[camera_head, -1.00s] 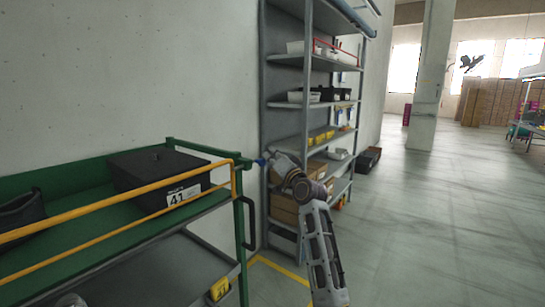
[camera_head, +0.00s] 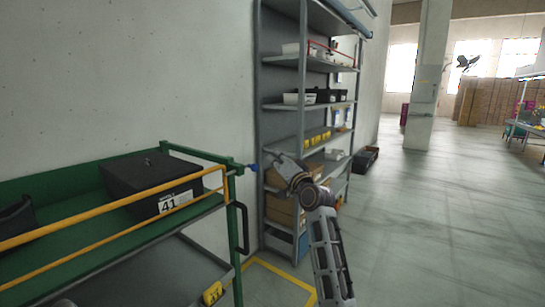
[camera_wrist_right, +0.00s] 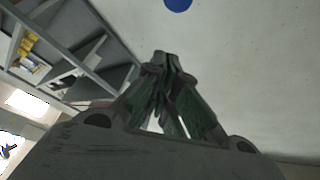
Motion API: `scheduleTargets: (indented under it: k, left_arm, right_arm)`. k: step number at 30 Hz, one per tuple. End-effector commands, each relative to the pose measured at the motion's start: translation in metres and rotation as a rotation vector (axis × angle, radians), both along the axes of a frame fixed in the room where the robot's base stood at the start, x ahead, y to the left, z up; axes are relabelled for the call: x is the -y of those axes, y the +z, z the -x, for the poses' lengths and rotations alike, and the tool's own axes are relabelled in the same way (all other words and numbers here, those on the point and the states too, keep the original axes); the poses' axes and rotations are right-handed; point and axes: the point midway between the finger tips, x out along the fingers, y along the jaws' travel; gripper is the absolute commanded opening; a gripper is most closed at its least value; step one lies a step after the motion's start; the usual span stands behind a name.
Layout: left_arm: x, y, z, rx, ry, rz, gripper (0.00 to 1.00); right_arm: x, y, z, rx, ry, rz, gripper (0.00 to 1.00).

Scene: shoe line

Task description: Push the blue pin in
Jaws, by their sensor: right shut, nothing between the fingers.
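The blue pin (camera_head: 252,167) sticks out to the right from the green post at the near right corner of the green rack (camera_head: 238,171). A blue round shape, which looks like the pin's head (camera_wrist_right: 178,4), is cut off by the top edge of the right wrist view. My right gripper (camera_head: 278,160) is shut and empty, just right of the pin, with a small gap between them. In the right wrist view the fingertips (camera_wrist_right: 163,56) are together, below the blue shape. The yellow bar (camera_head: 130,201) runs along the rack's front. My left gripper is not in view.
A black box labelled 41 (camera_head: 150,180) sits on the rack's green top. A grey shelf unit (camera_head: 281,106) with bins and boxes stands behind my right gripper. Open floor (camera_head: 430,220) lies to the right. A wall is behind the rack.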

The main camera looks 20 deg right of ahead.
Motion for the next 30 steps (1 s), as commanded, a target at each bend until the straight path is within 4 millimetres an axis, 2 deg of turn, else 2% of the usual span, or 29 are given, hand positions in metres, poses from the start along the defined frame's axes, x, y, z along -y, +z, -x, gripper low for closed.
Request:
scheduleTargets:
  k: [15, 21, 30]
  left_arm:
    - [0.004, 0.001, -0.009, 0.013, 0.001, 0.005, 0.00]
    - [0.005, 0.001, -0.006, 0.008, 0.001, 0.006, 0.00]
    - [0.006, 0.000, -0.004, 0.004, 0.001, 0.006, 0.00]
  right_arm:
    - [0.011, -0.012, 0.047, 0.000, 0.000, 0.001, 0.00]
    - [0.012, -0.013, 0.055, 0.000, 0.000, 0.001, 0.00]
    - [0.013, -0.013, 0.056, 0.000, 0.000, 0.001, 0.00]
